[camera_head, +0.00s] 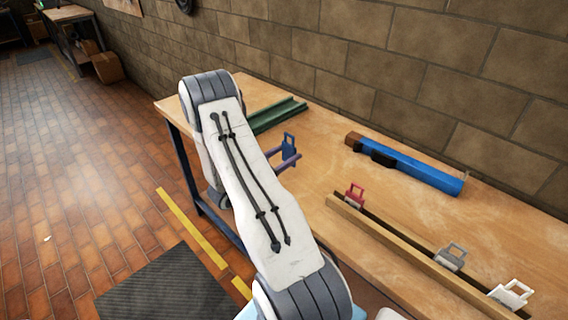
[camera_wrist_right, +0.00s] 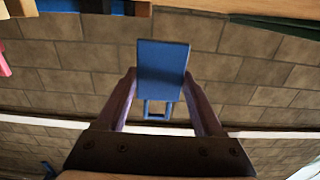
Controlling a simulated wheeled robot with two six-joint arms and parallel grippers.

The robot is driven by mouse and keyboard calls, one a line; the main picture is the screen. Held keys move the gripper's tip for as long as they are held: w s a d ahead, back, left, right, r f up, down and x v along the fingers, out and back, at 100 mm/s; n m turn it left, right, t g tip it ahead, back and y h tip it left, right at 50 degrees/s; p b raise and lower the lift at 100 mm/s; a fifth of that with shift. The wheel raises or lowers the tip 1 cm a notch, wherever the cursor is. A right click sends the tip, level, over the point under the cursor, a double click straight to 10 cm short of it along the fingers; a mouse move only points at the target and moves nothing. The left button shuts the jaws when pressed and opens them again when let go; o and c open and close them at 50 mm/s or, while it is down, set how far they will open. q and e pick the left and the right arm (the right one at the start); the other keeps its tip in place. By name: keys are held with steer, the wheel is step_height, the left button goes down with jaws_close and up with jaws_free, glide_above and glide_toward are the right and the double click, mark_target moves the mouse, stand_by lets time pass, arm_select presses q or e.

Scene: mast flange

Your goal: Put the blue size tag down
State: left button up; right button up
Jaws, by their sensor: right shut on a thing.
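The blue size tag (camera_head: 289,144) is held upright at the end of my right arm, over the workbench. My right gripper (camera_head: 291,160) is shut on it, with the tag's body standing above the fingers in the head view. In the right wrist view, the blue tag (camera_wrist_right: 162,62) sits between the two purple fingers (camera_wrist_right: 160,80), its loop end toward the palm. The height of the tag above the wood cannot be told. My right arm hides part of the bench (camera_head: 330,140) and most of the gripper. My left gripper is not in view.
A wooden rack (camera_head: 410,262) carries a red tag (camera_head: 354,196), a grey tag (camera_head: 450,257) and a white tag (camera_head: 512,294). A green channel (camera_head: 277,116) lies behind the gripper. A blue long object (camera_head: 420,174) lies near the brick wall (camera_head: 400,60). Bare wood lies between them.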

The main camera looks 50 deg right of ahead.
steer(key=shift+w+a+f, duration=0.15)
steer(key=shift+w+f, duration=0.05)
steer(key=shift+w, duration=0.1)
steer(key=shift+f, duration=0.3)
step_height(320, 180, down, 3)
steer(key=shift+w+f, duration=0.1)
steer(key=shift+f, duration=0.15)
steer(key=shift+f, duration=0.1)
steer(key=shift+f, duration=0.15)
steer(key=o, duration=1.4)
steer(key=shift+c, duration=0.2)
steer(key=shift+r, duration=0.2)
